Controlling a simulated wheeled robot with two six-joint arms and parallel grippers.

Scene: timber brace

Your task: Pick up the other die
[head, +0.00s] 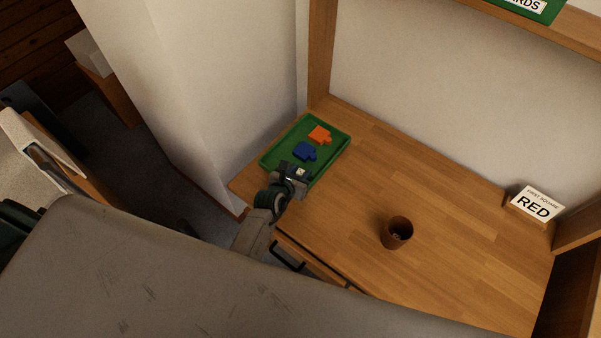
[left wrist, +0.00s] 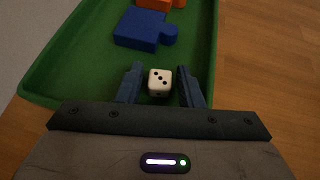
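A white die (left wrist: 160,80) with black pips lies in the near part of the green tray and shows three pips on top. My left gripper (left wrist: 160,85) is open above the tray, with one finger on each side of the die and small gaps between. In the head view my left gripper (head: 300,176) is over the tray's near corner, and the die (head: 301,171) shows as a small white spot by it. A brown cup (head: 397,232) stands on the table; something small and pale is inside, too small to tell. My right gripper is not in view.
The green tray (head: 277,151) also holds a blue puzzle piece (head: 305,152) and an orange puzzle piece (head: 320,134). A sign reading "FIRST SQUARE RED" (head: 536,204) stands at the right. The wooden table (head: 420,180) is clear between tray, cup and sign.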

